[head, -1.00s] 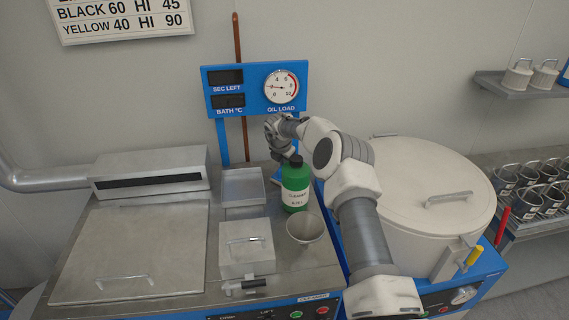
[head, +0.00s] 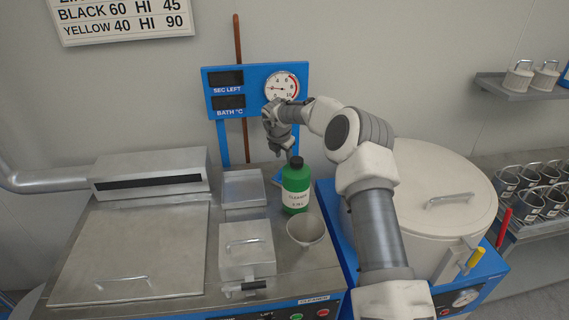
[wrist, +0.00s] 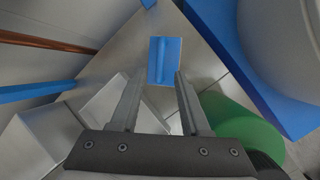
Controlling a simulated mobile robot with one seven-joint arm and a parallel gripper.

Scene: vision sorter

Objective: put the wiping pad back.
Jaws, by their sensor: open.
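The wiping pad looks to be the blue rectangular piece with a raised ridge that lies on the metal top in the wrist view (wrist: 164,61). In the head view a small part of the blue piece (head: 277,181) shows behind the green bottle. My gripper (head: 280,150) is above the metal top, behind the bottle, pointing down. In the wrist view my gripper (wrist: 156,82) is open, its two fingers apart with nothing between them. The pad appears beyond the fingertips, roughly in line with the gap and not touched.
A green cleaner bottle (head: 296,197) stands close by my gripper, with a pale cup (head: 306,231) in front. A shallow metal tray (head: 243,188) and a lidded metal box (head: 246,251) are left. The gauge panel (head: 256,90) rises behind. A large white drum (head: 440,185) stands right.

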